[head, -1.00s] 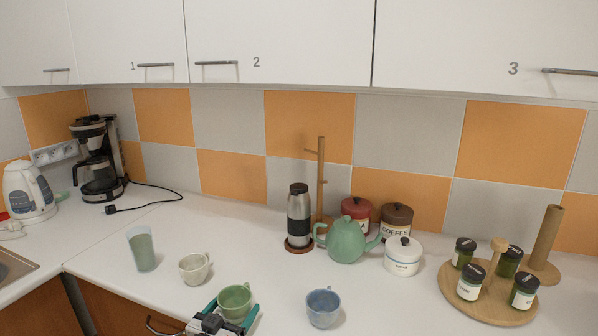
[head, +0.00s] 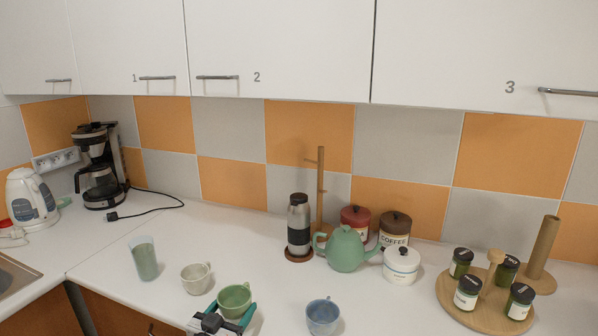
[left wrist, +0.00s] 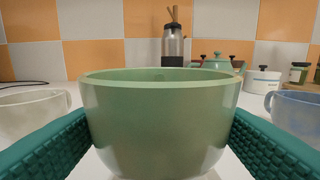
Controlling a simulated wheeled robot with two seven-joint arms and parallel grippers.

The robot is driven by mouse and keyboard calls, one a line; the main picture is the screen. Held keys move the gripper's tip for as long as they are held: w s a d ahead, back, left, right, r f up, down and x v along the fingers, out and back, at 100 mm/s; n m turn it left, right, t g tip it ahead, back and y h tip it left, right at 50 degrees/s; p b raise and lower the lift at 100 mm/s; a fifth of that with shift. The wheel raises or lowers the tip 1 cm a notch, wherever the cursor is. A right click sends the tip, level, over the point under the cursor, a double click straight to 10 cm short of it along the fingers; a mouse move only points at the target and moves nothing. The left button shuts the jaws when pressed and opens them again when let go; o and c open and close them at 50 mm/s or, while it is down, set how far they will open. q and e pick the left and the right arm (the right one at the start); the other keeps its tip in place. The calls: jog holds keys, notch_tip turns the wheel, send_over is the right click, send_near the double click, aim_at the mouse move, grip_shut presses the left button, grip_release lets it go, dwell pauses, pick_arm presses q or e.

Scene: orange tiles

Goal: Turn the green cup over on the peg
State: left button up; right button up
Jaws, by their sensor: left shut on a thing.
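The green cup (head: 235,299) is upright at the front of the counter. My left gripper (head: 232,319) is shut on it. In the left wrist view the green cup (left wrist: 160,120) fills the middle, with a teal finger touching each side. I cannot tell whether its base touches the counter. The wooden peg stand (head: 320,190) with short side pegs stands at the back, behind the steel flask (head: 299,225) and green teapot (head: 345,250). Its top also shows in the left wrist view (left wrist: 174,18). My right gripper is not in view.
A white cup (head: 196,279) and a blue cup (head: 323,317) stand on either side of the green cup. A green glass (head: 144,259) is farther left. Canisters (head: 401,264) and a round jar tray (head: 455,305) stand right. Counter between cups and flask is clear.

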aim_at(231, 290)
pick_arm(q)
jog(key=shift+r+p, duration=2.3)
jog(key=shift+r, duration=0.55)
jog(key=shift+m, duration=0.6)
jog(key=m, duration=0.7)
jog(key=shift+m+p, duration=0.4)
jog(key=m, duration=0.4)
jog(key=shift+f, duration=0.1)
jog(key=m, duration=0.5)
jog(key=shift+b, duration=0.3)
